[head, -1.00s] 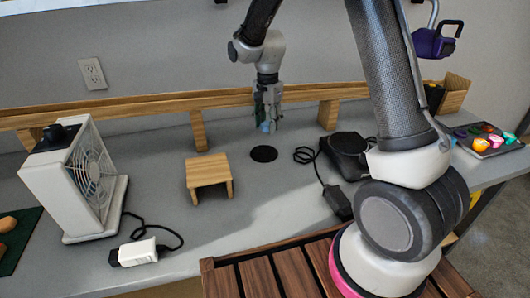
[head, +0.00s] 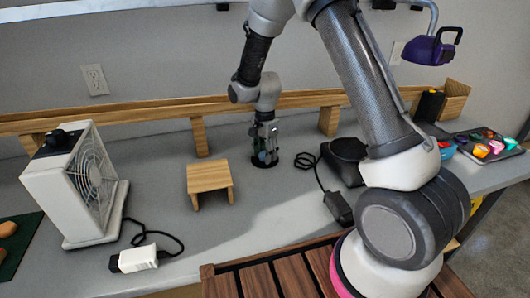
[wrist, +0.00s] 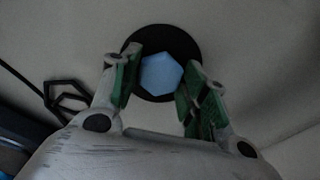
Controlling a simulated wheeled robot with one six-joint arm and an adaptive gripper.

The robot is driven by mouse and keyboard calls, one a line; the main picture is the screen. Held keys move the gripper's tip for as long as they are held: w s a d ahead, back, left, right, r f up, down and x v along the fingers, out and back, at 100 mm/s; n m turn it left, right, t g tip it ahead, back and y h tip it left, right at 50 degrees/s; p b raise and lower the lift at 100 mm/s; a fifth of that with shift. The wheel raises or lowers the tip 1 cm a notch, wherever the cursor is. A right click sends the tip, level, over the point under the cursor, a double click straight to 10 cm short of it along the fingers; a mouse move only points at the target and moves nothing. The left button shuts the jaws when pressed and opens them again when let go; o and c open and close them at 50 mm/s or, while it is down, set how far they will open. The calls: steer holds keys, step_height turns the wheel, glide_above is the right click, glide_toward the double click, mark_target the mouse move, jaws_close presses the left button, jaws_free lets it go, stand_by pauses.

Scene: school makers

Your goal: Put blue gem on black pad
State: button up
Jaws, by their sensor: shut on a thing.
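The blue gem (wrist: 161,75) is a light blue hexagonal piece between my gripper's fingertips in the wrist view. My gripper (wrist: 160,84) has green-lined fingers shut on it. The round black pad (wrist: 191,46) lies on the grey counter behind the gem in that view. In the head view my gripper (head: 264,158) points down over the black pad (head: 263,164), which is mostly hidden by the fingers. The gem is a small blue spot there. I cannot tell whether the gem touches the pad.
A small wooden stand (head: 208,176) is left of the pad. A black device (head: 345,160) with a cable sits to the right. A white fan heater (head: 75,185) stands at the left, with a white plug block (head: 137,258) nearby. A wooden rail (head: 150,112) runs behind.

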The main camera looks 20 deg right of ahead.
steer(key=shift+f, duration=0.15)
steer(key=o, duration=1)
step_height(320, 180, up, 12)
steer(key=r, duration=0.1)
steer(key=s+d+r+n+t, duration=0.2)
steer(key=s+d+r+n, duration=0.3)
steer(key=s+d+r, duration=0.5)
steer(key=s+d+r+n, duration=0.1)
steer(key=s+r+n, duration=0.1)
steer(key=s, duration=0.4)
steer(key=s+d+r+n+t, duration=0.1)
steer(key=s+d+r+n, duration=0.1)
steer(key=s, duration=0.5)
steer(key=s+d+r+n+t, duration=0.1)
steer(key=s+d+r+n, duration=0.1)
steer(key=s, duration=0.5)
steer(key=shift+r+n, duration=0.35)
steer(key=shift+n, duration=0.45)
